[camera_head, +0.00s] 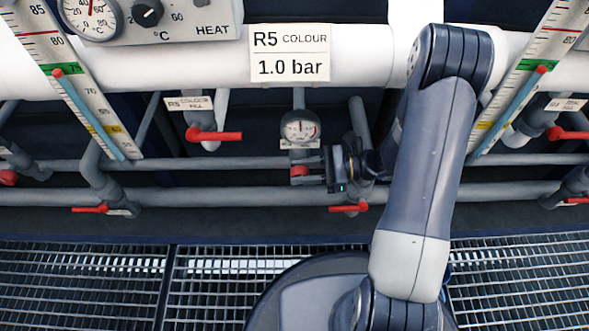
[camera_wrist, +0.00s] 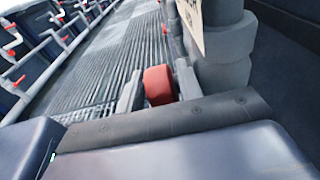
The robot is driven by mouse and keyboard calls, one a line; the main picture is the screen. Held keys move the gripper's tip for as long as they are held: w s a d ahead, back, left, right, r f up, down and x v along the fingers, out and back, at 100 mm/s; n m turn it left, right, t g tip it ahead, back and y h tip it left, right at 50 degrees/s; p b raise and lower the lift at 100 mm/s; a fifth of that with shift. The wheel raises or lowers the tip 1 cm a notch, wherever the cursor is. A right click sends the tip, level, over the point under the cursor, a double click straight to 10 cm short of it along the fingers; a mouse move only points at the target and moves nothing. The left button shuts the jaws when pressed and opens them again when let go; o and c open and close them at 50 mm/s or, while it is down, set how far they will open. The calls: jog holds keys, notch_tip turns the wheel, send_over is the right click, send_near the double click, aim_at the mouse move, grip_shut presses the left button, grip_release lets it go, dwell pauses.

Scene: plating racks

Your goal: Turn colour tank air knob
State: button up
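The red air knob (camera_head: 299,171) sits on a grey pipe below a round pressure gauge (camera_head: 301,127). A sign (camera_head: 290,54) above reads "R5 COLOUR 1.0 bar". The gauge needle points roughly straight up; its scale is too small to read. My gripper (camera_head: 312,170) reaches the knob from the right. In the wrist view the knob (camera_wrist: 158,85) lies between the two fingertips (camera_wrist: 159,84), which appear to touch it on both sides. The fingertips are hard to make out in the head view.
Red valve handles (camera_head: 214,135) flank the gauge, and another (camera_head: 348,208) sits just below my gripper. Grey pipes run behind. A heat control box (camera_head: 150,18) hangs at the upper left. Grating (camera_head: 85,285) covers the floor.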

jog(key=d+r+p, duration=0.1)
jog(key=d+p, duration=0.1)
jog(key=d, duration=0.6)
jog(key=shift+s+d+r, duration=0.15)
jog(key=shift+d, duration=0.15)
jog(key=a+b, duration=0.1)
jog(key=a, duration=0.2)
jog(key=a+f+b, duration=0.1)
jog(key=a, duration=0.3)
jog(key=a+b, duration=0.1)
jog(key=a, duration=0.2)
jog(key=shift+a+f, duration=0.25)
jog(key=shift+f, duration=0.1)
jog(key=shift+w+a+r, duration=0.15)
jog(key=shift+w+a, duration=0.05)
jog(key=shift+h, duration=0.6)
jog(key=shift+f, duration=0.2)
